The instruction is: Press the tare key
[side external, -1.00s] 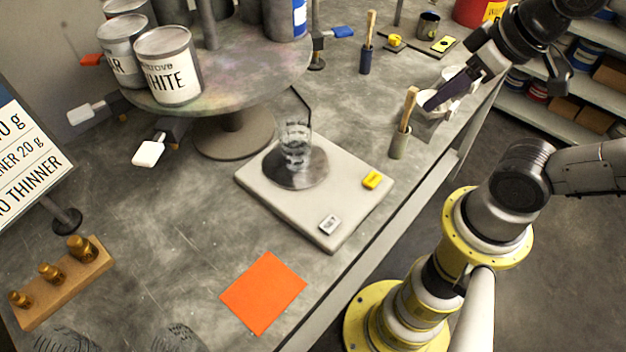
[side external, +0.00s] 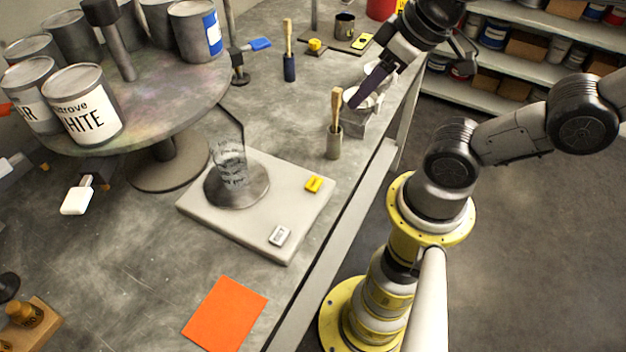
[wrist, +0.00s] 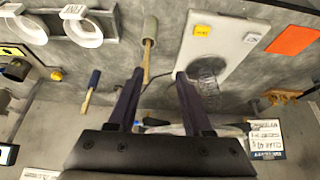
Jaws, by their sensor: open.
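A pale scale (side external: 300,213) lies on the bench with a round dark pan (side external: 250,188). A clear cup (side external: 230,165) with dark markings stands on the pan. A yellow key (side external: 313,184) and a small grey-white panel (side external: 279,235) sit on the scale's near side; their lettering is too small to read in the side view. The wrist view also shows the scale (wrist: 226,52), yellow key (wrist: 202,31) and panel (wrist: 251,38). My gripper (wrist: 159,75) is open and empty. In the side view my gripper (side external: 368,88) is beyond the scale, by the white cups, apart from the key.
A brush in a grey holder (side external: 334,142) stands between the scale and the white cups (side external: 362,98). A round turntable (side external: 165,100) with several paint cans stands left. An orange sheet (side external: 225,313) lies in front.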

